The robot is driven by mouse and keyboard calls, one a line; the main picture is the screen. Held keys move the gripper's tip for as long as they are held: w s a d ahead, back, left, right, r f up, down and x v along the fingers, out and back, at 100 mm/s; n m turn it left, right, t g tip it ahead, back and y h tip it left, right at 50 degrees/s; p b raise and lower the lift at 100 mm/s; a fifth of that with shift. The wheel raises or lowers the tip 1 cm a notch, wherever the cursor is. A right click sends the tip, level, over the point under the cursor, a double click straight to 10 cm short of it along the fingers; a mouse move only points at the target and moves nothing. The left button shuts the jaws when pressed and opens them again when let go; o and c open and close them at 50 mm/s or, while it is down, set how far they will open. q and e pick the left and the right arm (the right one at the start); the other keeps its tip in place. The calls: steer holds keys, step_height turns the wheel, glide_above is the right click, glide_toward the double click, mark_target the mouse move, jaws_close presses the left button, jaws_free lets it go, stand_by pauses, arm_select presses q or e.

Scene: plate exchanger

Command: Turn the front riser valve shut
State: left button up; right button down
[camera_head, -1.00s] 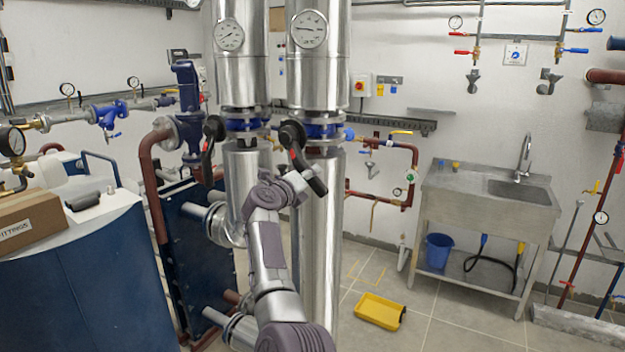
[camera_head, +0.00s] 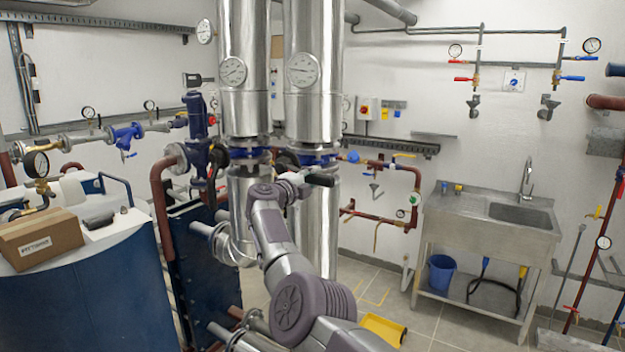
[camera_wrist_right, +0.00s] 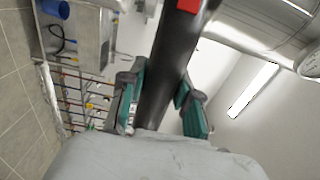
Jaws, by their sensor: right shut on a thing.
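Two steel risers stand side by side, each with a blue valve at mid height. The right riser's valve (camera_head: 316,158) has a black lever handle (camera_head: 321,180) that points right, close to level. My right gripper (camera_head: 294,180) is shut on this handle, in front of the riser. In the right wrist view, the black handle (camera_wrist_right: 168,70) with a red band runs between the green-padded fingers of my right gripper (camera_wrist_right: 160,98). The left riser's valve (camera_head: 248,154) has its own dark lever (camera_head: 217,160), partly hidden. My left gripper is out of view.
A steel sink (camera_head: 488,210) stands at the right, with a blue bucket (camera_head: 440,273) below it. A yellow tray (camera_head: 384,328) lies on the floor. A blue cabinet at the left bears a cardboard box (camera_head: 40,238). Floor between risers and sink is largely clear.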

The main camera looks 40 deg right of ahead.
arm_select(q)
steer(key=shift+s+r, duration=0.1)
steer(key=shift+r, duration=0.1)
arm_select(e)
steer(key=shift+d+r, duration=0.1)
steer(key=shift+r, duration=0.45)
steer(key=c, duration=0.9)
jaws_free()
steer(key=shift+o, duration=0.5)
steer(key=shift+f, duration=0.25)
steer(key=shift+a+f, duration=0.1)
steer(key=shift+a, duration=0.4)
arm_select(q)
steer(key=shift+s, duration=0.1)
arm_select(e)
steer(key=v, duration=1.1)
steer(key=shift+s, duration=0.2)
